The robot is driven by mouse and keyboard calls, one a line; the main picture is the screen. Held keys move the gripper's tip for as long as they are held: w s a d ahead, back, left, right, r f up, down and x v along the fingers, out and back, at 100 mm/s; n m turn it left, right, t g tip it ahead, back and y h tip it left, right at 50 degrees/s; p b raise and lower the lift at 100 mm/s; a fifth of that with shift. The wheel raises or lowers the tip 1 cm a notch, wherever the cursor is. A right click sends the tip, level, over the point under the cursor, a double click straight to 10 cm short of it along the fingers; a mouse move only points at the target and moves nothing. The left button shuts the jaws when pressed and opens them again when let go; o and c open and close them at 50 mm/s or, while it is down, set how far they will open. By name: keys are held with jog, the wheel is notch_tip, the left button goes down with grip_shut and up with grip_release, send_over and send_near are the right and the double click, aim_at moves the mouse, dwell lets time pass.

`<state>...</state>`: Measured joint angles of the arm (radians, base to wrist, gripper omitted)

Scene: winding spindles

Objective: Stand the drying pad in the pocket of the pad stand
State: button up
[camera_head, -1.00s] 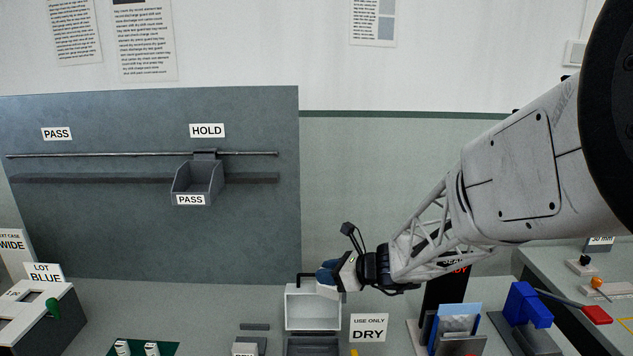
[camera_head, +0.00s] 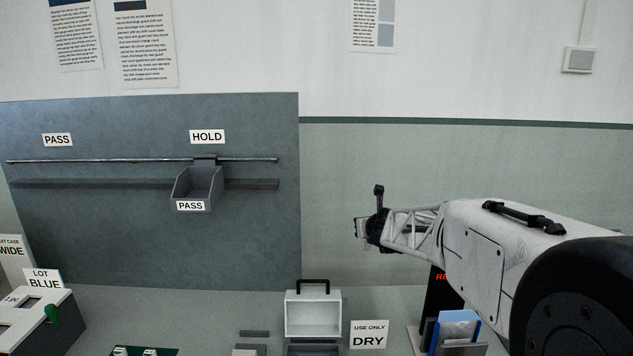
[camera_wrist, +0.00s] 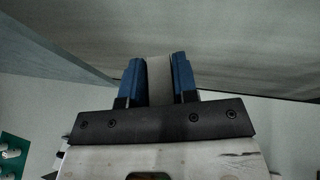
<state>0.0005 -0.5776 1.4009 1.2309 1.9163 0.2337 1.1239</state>
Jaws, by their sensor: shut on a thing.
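My gripper (camera_head: 362,228) is raised in front of the wall panel, above and to the right of the open white case, and is small in the head view. In the wrist view its blue fingers (camera_wrist: 158,82) are shut on a pale, flat-sided piece (camera_wrist: 159,78), which I take to be the drying pad; its far end is hard to make out. I cannot tell for certain which item is the pad stand. A blue holder (camera_head: 475,328) with a pale, clear sheet in it stands low at the right, partly cut off by the frame edge.
The white case (camera_head: 313,312) with a black handle stands on the bench beside a "USE ONLY DRY" sign (camera_head: 369,335). A dark display (camera_head: 440,290) is partly behind my arm. A grey bin (camera_head: 197,186) hangs from the wall rail. My arm covers the right side.

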jog(key=shift+w+d+m+t+h, duration=0.1)
jog(key=shift+w+d+m+h, duration=0.3)
jog(key=shift+d+h, duration=0.2)
jog(key=shift+w+d+m+t+h, duration=0.1)
jog(key=shift+w+d+m+h, duration=0.3)
jog(key=shift+d+m, duration=0.2)
jog(key=shift+w+d+m+t+h, duration=0.1)
jog(key=shift+w+d+m+h, duration=0.25)
jog(key=shift+d+h, duration=0.3)
jog(key=shift+r, duration=0.2)
